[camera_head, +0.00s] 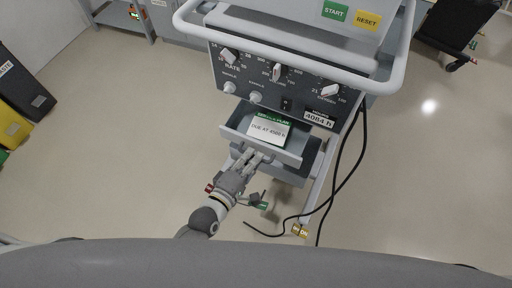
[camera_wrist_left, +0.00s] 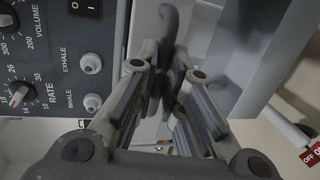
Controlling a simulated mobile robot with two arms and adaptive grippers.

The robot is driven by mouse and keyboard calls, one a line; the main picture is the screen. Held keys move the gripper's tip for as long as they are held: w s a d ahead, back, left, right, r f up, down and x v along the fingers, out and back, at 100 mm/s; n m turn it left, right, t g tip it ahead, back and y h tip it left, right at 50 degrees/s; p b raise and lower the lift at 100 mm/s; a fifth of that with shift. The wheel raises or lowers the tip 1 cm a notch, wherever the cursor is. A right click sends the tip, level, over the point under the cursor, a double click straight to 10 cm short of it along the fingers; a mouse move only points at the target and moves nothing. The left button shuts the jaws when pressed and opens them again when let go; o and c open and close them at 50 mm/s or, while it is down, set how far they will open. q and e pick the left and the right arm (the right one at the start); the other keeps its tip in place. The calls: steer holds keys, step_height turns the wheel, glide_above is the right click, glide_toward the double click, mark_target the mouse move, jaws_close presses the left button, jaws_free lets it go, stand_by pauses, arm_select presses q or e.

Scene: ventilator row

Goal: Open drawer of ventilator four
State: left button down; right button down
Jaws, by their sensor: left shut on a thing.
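The ventilator (camera_head: 290,85) stands in the middle of the head view, with knobs and a label reading 4084 h on its dark panel. Its grey drawer (camera_head: 291,157) is pulled out below the panel and shows its inside. A green and white card (camera_head: 269,130) lies in the drawer. My left gripper (camera_head: 257,158) is at the drawer's front face, shut on the drawer handle. In the left wrist view, the fingers (camera_wrist_left: 169,75) close around the curved grey handle (camera_wrist_left: 170,22). The gripper partly hides the handle in the head view. My right gripper is out of view.
A white rail (camera_head: 290,62) curves round the ventilator above the drawer. Black cables (camera_head: 338,175) hang at its right side down to the floor. Dark and yellow bins (camera_head: 22,90) stand at the left. The floor between bins and ventilator is clear.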

arm_select(q)
steer(key=c, duration=1.5)
jaws_free()
steer(key=v, duration=1.2)
steer(key=s+a+f+m+g+y, duration=0.1)
steer(key=s+a+f+m+g, duration=0.15)
steer(key=f, duration=0.65)
steer(key=s+a+f+m+g+y, duration=0.1)
steer(key=a+f+m+g+y, duration=0.15)
steer(key=f, duration=0.65)
steer(key=s+a+f+m+g+y, duration=0.1)
steer(key=s+a+f+m, duration=0.15)
steer(key=f, duration=0.65)
steer(key=s+a+f+m+g, duration=0.2)
steer(key=s+f, duration=0.3)
steer(key=s, duration=0.1)
steer(key=s+a+f+m+g+y, duration=0.1)
steer(key=s+a+f+m+g, duration=0.1)
steer(key=s+f, duration=0.3)
steer(key=s+a+f+m+g+y, duration=0.1)
steer(key=s+a+f+m+g, duration=0.2)
steer(key=s, duration=0.4)
steer(key=shift+f+m+y, duration=0.25)
steer(key=shift+f+m, duration=0.2)
steer(key=shift+f, duration=0.5)
